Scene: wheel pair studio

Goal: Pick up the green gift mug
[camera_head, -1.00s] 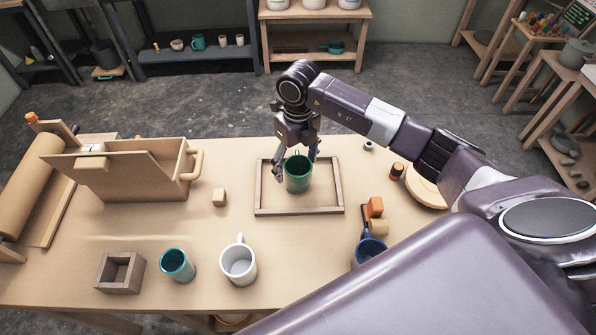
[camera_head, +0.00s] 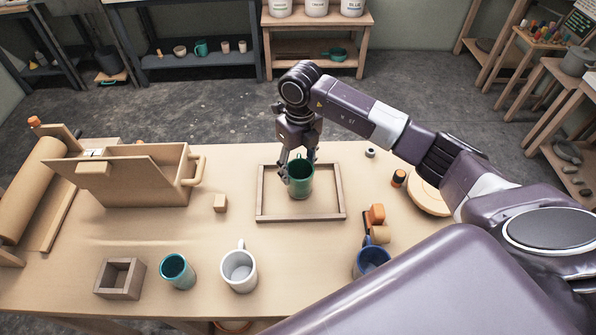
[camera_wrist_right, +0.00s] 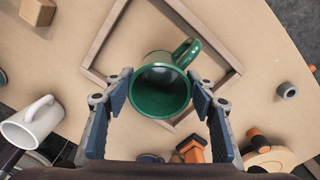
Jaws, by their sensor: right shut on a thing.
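The green gift mug (camera_head: 300,181) stands upright inside the low square wooden frame (camera_head: 259,196) on the table. My right gripper (camera_head: 299,166) reaches down from above, shut on the mug with a finger on each side. In the right wrist view the mug (camera_wrist_right: 160,91) sits with its opening toward the camera, between the two blue-padded fingers of the gripper (camera_wrist_right: 160,98). Its handle points to the upper right there. I cannot tell whether the mug's base touches the surface. My left gripper is in neither view.
A white mug (camera_head: 239,268), a teal cup (camera_head: 177,270) and a small wooden box (camera_head: 120,279) stand at the table's front. A wooden block (camera_head: 220,203) and large wooden carrier (camera_head: 140,178) are left.

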